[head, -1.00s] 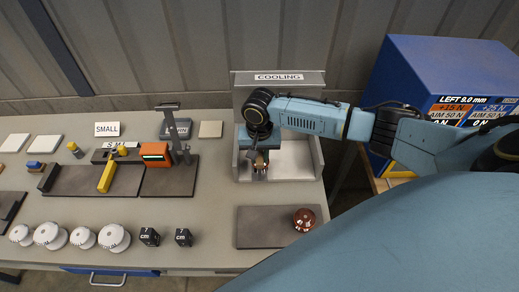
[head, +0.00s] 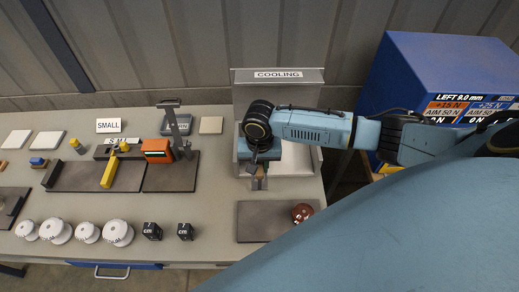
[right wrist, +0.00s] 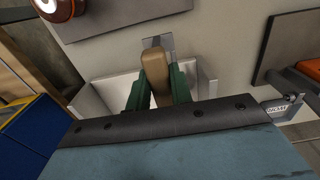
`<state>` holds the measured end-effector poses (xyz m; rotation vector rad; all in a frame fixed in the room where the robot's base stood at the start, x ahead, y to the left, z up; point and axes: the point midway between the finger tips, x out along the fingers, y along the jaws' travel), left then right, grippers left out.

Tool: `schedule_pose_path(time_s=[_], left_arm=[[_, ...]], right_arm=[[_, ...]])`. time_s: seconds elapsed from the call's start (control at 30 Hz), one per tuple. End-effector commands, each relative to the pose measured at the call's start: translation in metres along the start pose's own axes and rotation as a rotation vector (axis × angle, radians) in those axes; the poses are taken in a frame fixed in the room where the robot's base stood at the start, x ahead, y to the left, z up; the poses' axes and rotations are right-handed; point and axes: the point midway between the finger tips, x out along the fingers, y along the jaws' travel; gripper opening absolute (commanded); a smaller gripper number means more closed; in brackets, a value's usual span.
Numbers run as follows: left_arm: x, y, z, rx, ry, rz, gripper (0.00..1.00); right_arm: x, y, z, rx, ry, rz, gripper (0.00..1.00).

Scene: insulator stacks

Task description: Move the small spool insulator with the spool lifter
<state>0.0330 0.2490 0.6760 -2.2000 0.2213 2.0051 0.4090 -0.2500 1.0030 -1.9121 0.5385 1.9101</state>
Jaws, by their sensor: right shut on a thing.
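My right gripper (head: 258,170) is shut on the tan handle of a tool, the spool lifter (right wrist: 155,72), at the front edge of the cooling bay. In the right wrist view its green fingers (right wrist: 158,92) clasp the handle, and a flat grey metal end (right wrist: 160,42) shows beyond it. A glossy brown spool insulator (head: 303,213) stands on a dark mat (head: 262,225) in front of the bay. It also shows at the top left of the right wrist view (right wrist: 62,8), apart from the lifter. My left gripper is out of view.
The pale cooling bay (head: 300,160) has raised walls. A dark fixture with an orange block (head: 157,150) and an upright post stands left of my gripper. Several white insulators (head: 56,231) and two black cubes (head: 152,231) line the front. A blue cabinet (head: 400,85) stands right.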

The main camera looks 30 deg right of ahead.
Motion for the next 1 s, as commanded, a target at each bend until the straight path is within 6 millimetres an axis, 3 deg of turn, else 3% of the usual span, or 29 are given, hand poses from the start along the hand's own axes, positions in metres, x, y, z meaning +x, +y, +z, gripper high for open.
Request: schedule_pose_path(time_s=[0.2, 1.0], left_arm=[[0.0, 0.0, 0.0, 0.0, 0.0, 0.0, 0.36], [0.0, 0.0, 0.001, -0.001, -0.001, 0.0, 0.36]], right_arm=[[0.0, 0.0, 0.011, 0.0, -0.001, 0.0, 0.0], [-0.042, 0.0, 0.01, 0.001, 0.001, -0.002, 0.0]])
